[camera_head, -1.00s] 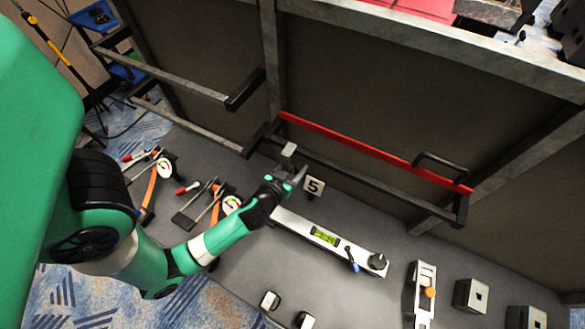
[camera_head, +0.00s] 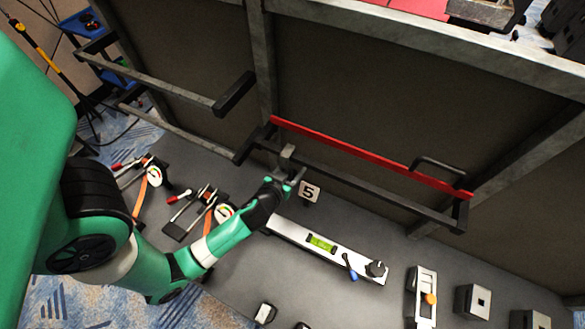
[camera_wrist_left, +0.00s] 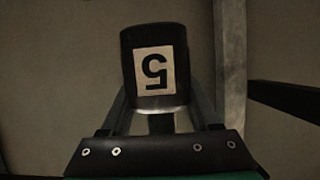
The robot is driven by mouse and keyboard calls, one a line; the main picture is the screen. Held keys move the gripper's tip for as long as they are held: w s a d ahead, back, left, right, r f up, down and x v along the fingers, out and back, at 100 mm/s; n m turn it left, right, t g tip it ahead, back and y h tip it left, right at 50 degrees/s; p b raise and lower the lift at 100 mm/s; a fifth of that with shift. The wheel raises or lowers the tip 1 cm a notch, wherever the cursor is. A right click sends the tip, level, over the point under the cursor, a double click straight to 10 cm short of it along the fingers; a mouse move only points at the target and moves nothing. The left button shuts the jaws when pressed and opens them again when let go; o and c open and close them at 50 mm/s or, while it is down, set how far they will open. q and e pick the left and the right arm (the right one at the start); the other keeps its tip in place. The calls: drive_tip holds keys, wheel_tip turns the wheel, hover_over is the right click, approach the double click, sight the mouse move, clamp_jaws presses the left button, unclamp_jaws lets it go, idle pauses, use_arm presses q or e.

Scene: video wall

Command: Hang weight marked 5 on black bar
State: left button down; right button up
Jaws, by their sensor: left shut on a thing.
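The weight marked 5 (camera_head: 309,191) is a dark block with a white label, held in my left gripper (camera_head: 287,183). In the left wrist view, the weight (camera_wrist_left: 154,72) sits between the two fingers, its number upside down. A grey metal piece (camera_head: 287,154) rises by the gripper near the black bar; I cannot tell whether it is the weight's hook or whether it touches the bar. The black bar (camera_head: 350,178) runs below a red bar (camera_head: 360,153) on the wall frame. The weight appears in front of and below the black bar's left part. My right gripper is not in view.
Clamps and gauges (camera_head: 205,205) lie to the left. A metal fixture with an orange knob (camera_head: 424,297) and square blocks (camera_head: 480,301) stand at the right. Another bar (camera_head: 160,75) projects at upper left.

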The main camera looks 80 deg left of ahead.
use_arm(q)
drive_tip(key=shift+r, duration=0.15)
drive_tip(key=shift+c, duration=1)
unclamp_jaws()
drive_tip(key=shift+w, duration=0.1)
drive_tip(key=shift+o, duration=0.8)
drive_tip(key=p+v, duration=0.1)
drive_tip(key=v, duration=1)
drive_tip(key=shift+s+d, duration=0.2)
drive_tip(key=shift+s, duration=0.1)
